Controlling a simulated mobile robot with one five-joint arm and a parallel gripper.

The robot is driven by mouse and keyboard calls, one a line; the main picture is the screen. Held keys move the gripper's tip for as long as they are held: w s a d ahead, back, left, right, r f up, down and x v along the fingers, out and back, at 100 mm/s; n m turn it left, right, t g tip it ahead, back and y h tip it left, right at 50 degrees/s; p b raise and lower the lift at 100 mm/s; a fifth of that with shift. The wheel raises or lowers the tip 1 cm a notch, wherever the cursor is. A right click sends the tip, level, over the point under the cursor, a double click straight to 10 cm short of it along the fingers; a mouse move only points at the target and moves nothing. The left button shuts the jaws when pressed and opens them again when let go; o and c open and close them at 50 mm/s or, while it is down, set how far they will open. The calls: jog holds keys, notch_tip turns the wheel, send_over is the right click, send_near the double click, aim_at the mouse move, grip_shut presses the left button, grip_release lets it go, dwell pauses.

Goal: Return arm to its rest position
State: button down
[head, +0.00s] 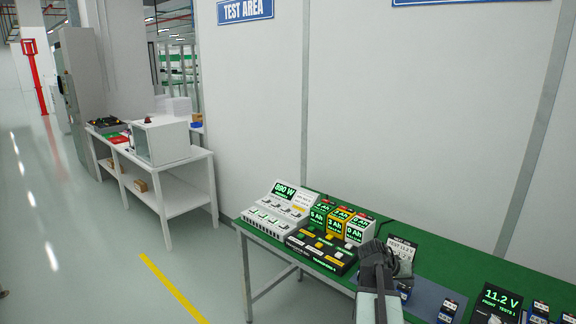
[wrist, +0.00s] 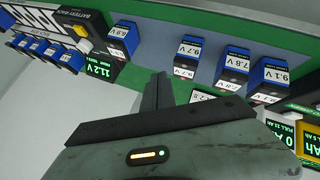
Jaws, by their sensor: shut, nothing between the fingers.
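My gripper (head: 376,254) is in front of the green table (head: 440,252) in the head view, with my arm rising from the bottom edge. In the wrist view, my gripper (wrist: 161,82) has its fingers together with nothing between them. It points toward the table, which appears tilted there. Several blue batteries with white voltage labels, one reading 7.8 V (wrist: 234,66), lie beside the fingers on a grey-blue mat (wrist: 165,45). My gripper hides part of the mat and a small test sign (head: 402,248) in the head view.
A white 890 W console (head: 272,212), Ah-labelled boxes (head: 338,222) and a black button panel (head: 322,252) stand left of my gripper. A battery rack with an 11.2 V display (head: 500,300) stands right. A white bench (head: 185,175) is farther left. The floor between is clear.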

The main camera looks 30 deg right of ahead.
jog(key=w+a+f+n+t+y, duration=0.15)
jog(key=w+a, duration=0.35)
jog(key=a, duration=0.6)
jog(key=w+a+f+n+t+y, duration=0.15)
jog(key=w+a, duration=0.35)
jog(key=a, duration=0.7)
jog(key=w+a+f+n+y, duration=0.1)
jog(key=w+a+n, duration=0.2)
jog(key=w+a, duration=0.55)
jog(key=s+a+f+n+g+y, duration=0.1)
jog(key=s+a, duration=0.3)
jog(key=a, duration=0.7)
jog(key=s+a+f+n+g+y, duration=0.1)
jog(key=s+a+n+y, duration=0.2)
jog(key=a, duration=0.8)
jog(key=shift+s+a+f+y, duration=0.25)
jog(key=shift+s+f+y, duration=0.15)
jog(key=shift+s, duration=0.8)
jog(key=shift+d, duration=0.1)
